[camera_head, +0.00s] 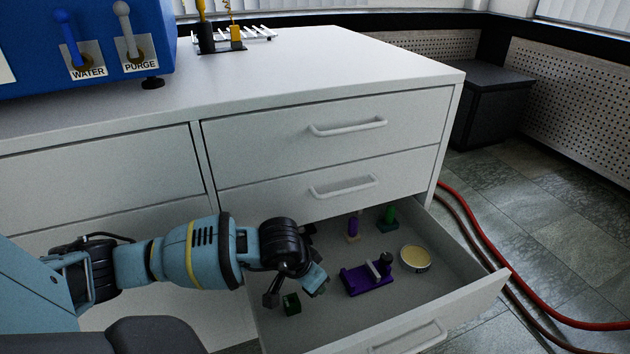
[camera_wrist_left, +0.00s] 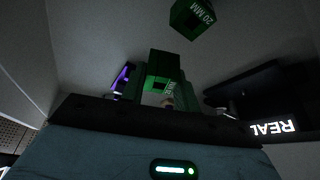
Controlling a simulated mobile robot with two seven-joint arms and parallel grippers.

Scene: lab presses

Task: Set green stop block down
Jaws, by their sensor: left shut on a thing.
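My left gripper (camera_head: 292,290) reaches down into the open drawer in the head view. In the left wrist view it is shut on a green stop block (camera_wrist_left: 165,64), with part of its white lettering showing. Another green block (camera_wrist_left: 193,18) marked "20 MM" is beyond the held one, apart from it. In the head view a small dark green block (camera_head: 291,304) shows by my fingertips; I cannot tell which of the two it is. Whether the held block touches the drawer floor is hidden. My right gripper is not in view.
The open drawer (camera_head: 455,310) also holds a purple fixture (camera_head: 367,281), a round yellow-topped tin (camera_head: 415,259), a purple-handled piece (camera_head: 353,227) and a green-handled piece (camera_head: 389,216). Bare floor lies at the front of the drawer. The cabinet front stands close behind my arm.

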